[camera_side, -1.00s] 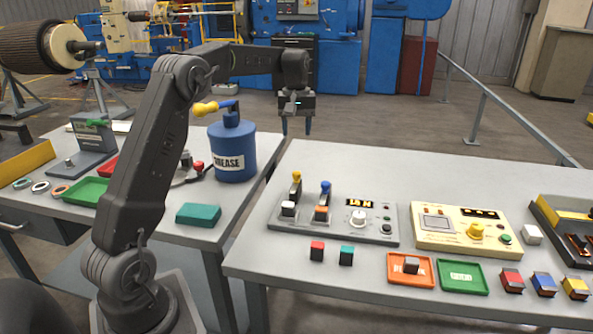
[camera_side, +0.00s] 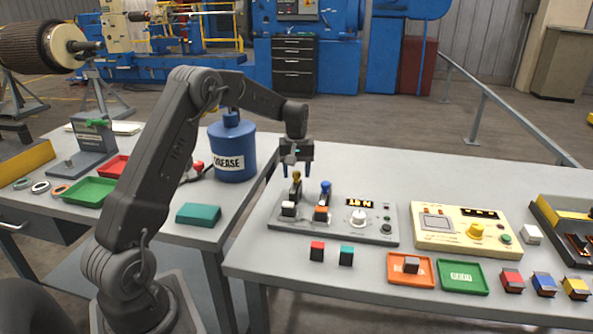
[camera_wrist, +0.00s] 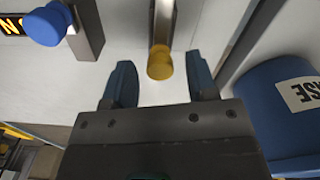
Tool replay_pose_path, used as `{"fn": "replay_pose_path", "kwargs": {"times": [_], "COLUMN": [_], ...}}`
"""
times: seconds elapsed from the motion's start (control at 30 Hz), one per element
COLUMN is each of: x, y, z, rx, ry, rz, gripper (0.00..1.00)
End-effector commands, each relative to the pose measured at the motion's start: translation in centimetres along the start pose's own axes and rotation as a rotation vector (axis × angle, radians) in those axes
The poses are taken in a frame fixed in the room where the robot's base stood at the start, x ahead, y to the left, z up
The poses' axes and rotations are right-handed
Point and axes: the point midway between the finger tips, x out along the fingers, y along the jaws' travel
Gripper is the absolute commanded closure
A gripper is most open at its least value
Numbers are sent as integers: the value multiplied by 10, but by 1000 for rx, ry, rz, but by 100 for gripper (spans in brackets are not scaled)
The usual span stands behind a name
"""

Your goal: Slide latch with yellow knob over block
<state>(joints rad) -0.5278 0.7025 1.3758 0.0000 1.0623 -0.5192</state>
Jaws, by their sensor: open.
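The yellow knob (camera_side: 296,175) stands on a latch at the left of a grey panel (camera_side: 340,238) with a display and dial. A white block (camera_side: 288,209) sits at the near end of that latch. My gripper (camera_side: 297,172) is open above the far end of the latch. In the wrist view the yellow knob (camera_wrist: 160,63) lies between the fingertips, a little ahead of them, with clear gaps on both sides. My gripper (camera_wrist: 161,85) holds nothing. I cannot tell whether the fingertips are level with the knob.
A second latch with a blue knob (camera_side: 325,187) and orange block (camera_side: 321,213) is close on the right. A blue grease can (camera_side: 232,150) stands to the left. A red-topped block (camera_side: 317,251) and a teal-topped block (camera_side: 346,255) lie in front of the panel.

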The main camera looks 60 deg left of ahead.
Motion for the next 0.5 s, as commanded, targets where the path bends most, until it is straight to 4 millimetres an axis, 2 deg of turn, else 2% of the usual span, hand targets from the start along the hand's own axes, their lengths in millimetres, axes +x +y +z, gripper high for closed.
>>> {"fn": "replay_pose_path", "kwargs": {"times": [0.13,0.5], "x": [0,0], "y": [0,0], "z": [0,0], "rx": [0,0], "ry": [0,-1], "rz": [0,0], "gripper": [48,83]}}
